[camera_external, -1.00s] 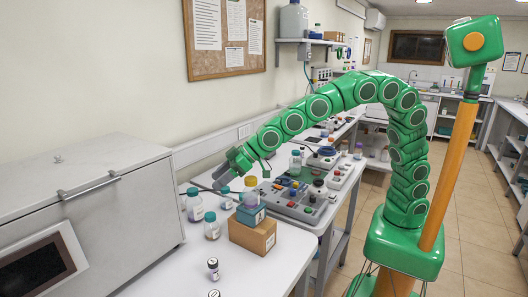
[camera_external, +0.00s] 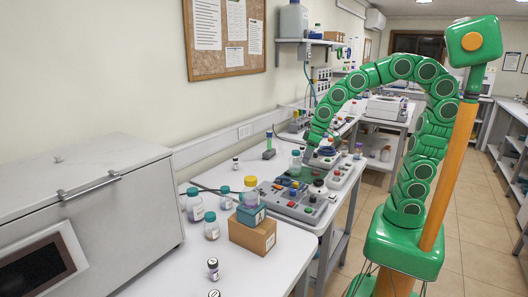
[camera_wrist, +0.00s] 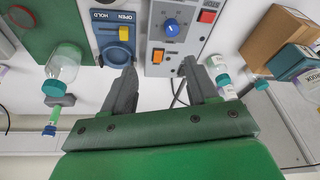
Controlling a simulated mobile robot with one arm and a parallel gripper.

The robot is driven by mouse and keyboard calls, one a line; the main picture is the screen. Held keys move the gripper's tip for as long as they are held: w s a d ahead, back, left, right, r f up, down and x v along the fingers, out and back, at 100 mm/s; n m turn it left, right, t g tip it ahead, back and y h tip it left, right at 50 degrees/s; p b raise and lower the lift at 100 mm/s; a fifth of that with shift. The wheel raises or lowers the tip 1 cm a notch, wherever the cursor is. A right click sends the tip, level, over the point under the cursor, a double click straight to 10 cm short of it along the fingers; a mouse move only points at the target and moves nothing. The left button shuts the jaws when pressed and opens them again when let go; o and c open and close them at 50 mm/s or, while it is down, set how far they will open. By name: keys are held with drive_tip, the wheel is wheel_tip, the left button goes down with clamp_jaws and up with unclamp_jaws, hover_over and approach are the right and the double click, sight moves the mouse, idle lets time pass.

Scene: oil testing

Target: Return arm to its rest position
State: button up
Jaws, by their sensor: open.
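My green arm rises from its base at the right of the external view and arches over to the left. My gripper (camera_external: 308,153) hangs low over the instruments on the bench. In the wrist view my gripper (camera_wrist: 159,72) shows two grey fingers set wide apart, with nothing held between them. Below them are a grey control panel (camera_wrist: 188,45) with a blue knob and another panel with a yellow switch and a blue dial. A clear bottle with a teal cap (camera_wrist: 66,63) stands left of the fingers, apart from them.
A yellow-capped jar (camera_external: 250,184) stands on a teal block on a cardboard box (camera_external: 250,236). Several teal-capped bottles stand left of it. A large white cabinet (camera_external: 90,190) fills the left. The floor (camera_external: 480,215) right of my base is clear.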

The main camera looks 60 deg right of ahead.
drive_tip(key=s+d+f+m+g, duration=0.1)
drive_tip(key=s+d+m+g, duration=0.1)
drive_tip(key=s+d, duration=0.5)
drive_tip(key=s+d+f+m+g+h, duration=0.1)
drive_tip(key=s+d, duration=0.7)
drive_tip(key=s, duration=0.8)
drive_tip(key=shift+d+f+m+g+h, duration=0.15)
drive_tip(key=shift+f+m+g+h, duration=0.2)
drive_tip(key=shift+f+g, duration=0.45)
